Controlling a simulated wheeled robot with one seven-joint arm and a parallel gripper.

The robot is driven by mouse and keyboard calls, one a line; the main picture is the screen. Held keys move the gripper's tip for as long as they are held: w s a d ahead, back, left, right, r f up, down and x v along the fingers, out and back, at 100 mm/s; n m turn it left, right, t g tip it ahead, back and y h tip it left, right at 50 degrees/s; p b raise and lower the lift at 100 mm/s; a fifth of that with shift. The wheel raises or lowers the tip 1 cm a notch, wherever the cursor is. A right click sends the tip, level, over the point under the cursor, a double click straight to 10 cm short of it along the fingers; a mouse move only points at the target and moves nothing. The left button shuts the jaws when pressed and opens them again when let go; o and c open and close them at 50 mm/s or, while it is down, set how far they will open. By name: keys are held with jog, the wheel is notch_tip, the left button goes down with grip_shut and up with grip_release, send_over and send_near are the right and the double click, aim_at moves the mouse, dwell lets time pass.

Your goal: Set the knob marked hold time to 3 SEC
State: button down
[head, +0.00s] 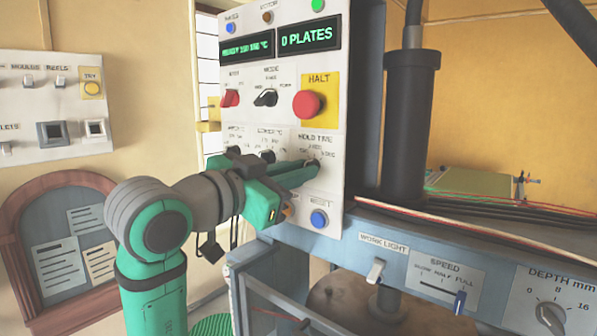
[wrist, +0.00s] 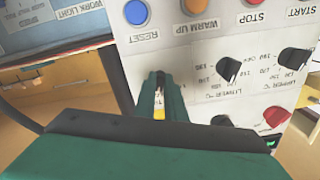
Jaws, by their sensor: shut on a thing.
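The hold time knob (head: 313,162) is a dark knob at the lower right of the white control panel (head: 331,60), under the printed HOLD TIME label. My gripper (head: 308,170) reaches in from the left and is shut on this knob. In the wrist view the green fingers of my gripper (wrist: 161,82) point at the panel, which appears upside down, and they hide the knob. The scale marks around the knob are too small and too covered to read, so I cannot tell its setting.
The lower °C knob (head: 267,155) sits left of the hold time knob. A red HALT button (head: 307,103) is above it and a blue RESET button (head: 319,218) is below it. The blue press frame (head: 440,265) extends to the right.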

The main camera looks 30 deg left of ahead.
jog(key=shift+n, duration=1.7)
jog(key=c, duration=1.8)
grip_release()
jog(key=shift+s, duration=0.15)
jog(key=s, duration=0.3)
jog(key=s+a, duration=0.1)
jog(key=s, duration=0.6)
jog(key=shift+s+a, duration=0.2)
jog(key=shift+s, duration=0.1)
